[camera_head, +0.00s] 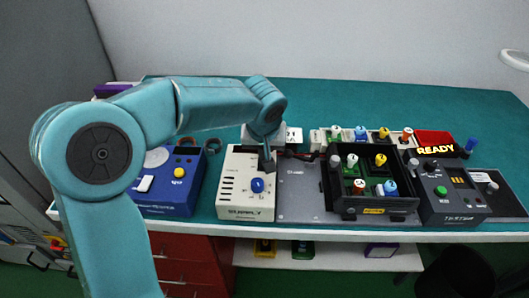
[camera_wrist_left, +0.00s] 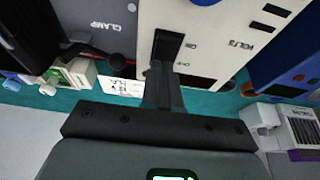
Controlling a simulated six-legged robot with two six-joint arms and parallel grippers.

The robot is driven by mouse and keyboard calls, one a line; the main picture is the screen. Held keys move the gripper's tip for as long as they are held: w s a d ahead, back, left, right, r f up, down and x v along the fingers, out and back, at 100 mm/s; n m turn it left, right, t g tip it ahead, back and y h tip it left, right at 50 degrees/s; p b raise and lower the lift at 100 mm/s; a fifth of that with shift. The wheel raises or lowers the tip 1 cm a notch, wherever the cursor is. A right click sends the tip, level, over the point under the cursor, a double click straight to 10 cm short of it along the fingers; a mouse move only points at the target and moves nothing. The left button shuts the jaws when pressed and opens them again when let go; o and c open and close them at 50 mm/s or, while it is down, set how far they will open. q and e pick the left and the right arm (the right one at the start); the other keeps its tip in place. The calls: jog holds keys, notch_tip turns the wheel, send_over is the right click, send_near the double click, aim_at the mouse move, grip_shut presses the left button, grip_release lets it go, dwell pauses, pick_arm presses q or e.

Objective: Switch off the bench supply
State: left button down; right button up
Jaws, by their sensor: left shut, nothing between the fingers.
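The bench supply is a cream box (camera_head: 237,205) with a blue knob (camera_head: 257,185), left of the middle of the bench. My left gripper (camera_head: 268,170) is above its upper right part, pointing down, and hides part of the panel. In the left wrist view the closed fingers (camera_wrist_left: 162,82) reach over the cream panel (camera_wrist_left: 215,45), empty. A black switch (camera_wrist_left: 168,44) lies just beyond the fingertips, beside small printed labels. Whether the fingers touch it, and which way it is set, I cannot tell. My right gripper is not in view.
A blue box (camera_head: 170,207) with a yellow knob stands left of the supply. A grey plate (camera_head: 298,195) and a black tray (camera_head: 372,208) of coloured parts are to its right. A black tester (camera_head: 455,210) and a READY sign (camera_head: 436,148) stand further right.

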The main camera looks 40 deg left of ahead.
pick_arm(q)
jog(key=shift+s+d+f, duration=0.1)
jog(key=shift+s+f, duration=0.05)
jog(key=shift+f, duration=0.2)
jog(key=shift+s+d+b, duration=0.1)
jog(key=shift+b, duration=0.2)
jog(key=shift+s+d+f, duration=0.1)
jog(key=shift+s, duration=0.1)
jog(key=shift+s+d, duration=0.2)
jog(key=shift+s, duration=0.15)
jog(key=shift+r, duration=0.2)
